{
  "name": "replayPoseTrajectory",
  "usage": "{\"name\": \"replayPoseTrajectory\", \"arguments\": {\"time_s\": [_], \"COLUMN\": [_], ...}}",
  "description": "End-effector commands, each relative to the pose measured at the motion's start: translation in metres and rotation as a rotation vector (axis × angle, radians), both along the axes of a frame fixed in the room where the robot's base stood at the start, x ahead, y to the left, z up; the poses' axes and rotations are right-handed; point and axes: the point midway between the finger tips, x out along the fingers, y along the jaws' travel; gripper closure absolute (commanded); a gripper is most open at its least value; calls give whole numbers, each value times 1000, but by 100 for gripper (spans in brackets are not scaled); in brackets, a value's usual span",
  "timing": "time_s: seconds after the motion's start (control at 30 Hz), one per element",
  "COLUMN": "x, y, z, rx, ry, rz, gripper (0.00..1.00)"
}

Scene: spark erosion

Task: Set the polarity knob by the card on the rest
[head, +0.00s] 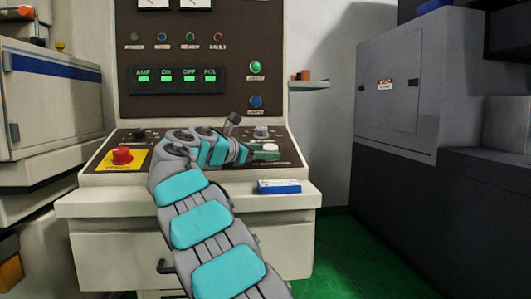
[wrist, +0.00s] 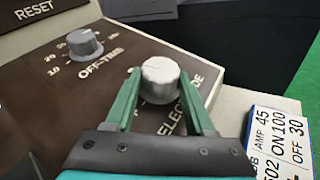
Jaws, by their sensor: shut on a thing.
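The polarity knob (wrist: 160,80) is a round, pale grey knob on the sloping brown panel. In the head view my gripper (head: 263,153) reaches the right end of the panel. The knob's pointer direction cannot be made out. The card (wrist: 279,145) lies on the ledge to the right, white with a blue edge. It reads AMP 45, ON 100, OFF 30; its lower part is cut off. The card also shows in the head view (head: 279,187).
The OFF-TIME knob (wrist: 84,44) stands on the panel left of my gripper. A red emergency button (head: 122,156) on a yellow plate is at the panel's left. Green-lit displays (head: 177,78) are on the upright face. A dark grey cabinet (head: 400,85) stands to the right.

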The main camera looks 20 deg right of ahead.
Motion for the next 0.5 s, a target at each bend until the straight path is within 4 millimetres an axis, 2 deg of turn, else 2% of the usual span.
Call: {"name": "replayPoseTrajectory", "arguments": {"time_s": [0.43,0.47,0.5], "x": [0,0,0], "y": [0,-1,0], "z": [3,3,3], "rx": [-2,-2,-2], "ry": [-3,-3,-3], "rz": [-4,-4,-4], "gripper": [100,44,39]}}
